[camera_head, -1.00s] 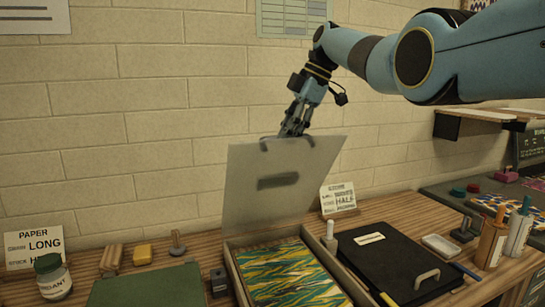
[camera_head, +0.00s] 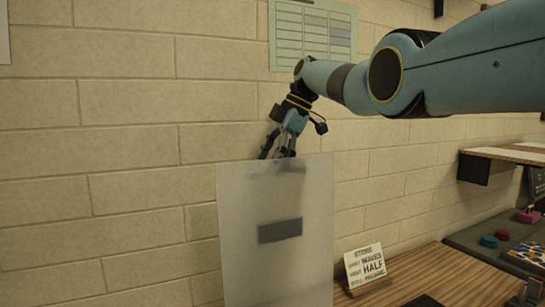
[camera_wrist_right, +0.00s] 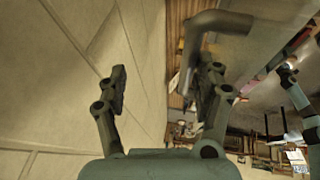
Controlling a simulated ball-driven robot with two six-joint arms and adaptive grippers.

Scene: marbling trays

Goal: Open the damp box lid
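The damp box lid (camera_head: 277,262) is a pale translucent panel with a dark label (camera_head: 280,231). It stands upright in the head view, and its lower edge and the box are out of frame. My right gripper (camera_head: 284,150) is at the lid's top edge, with its fingertips partly behind the panel. In the right wrist view my right gripper (camera_wrist_right: 165,88) has its fingers well apart. A grey bent handle (camera_wrist_right: 222,22) passes close by the right-hand finger, and the fingers are not closed on it. My left gripper is out of view.
A brick wall (camera_head: 110,150) is close behind the lid and the right gripper. A store card (camera_head: 365,266) stands on the wooden table (camera_head: 455,272) to the right of the lid. A wall shelf (camera_head: 505,153) is farther right.

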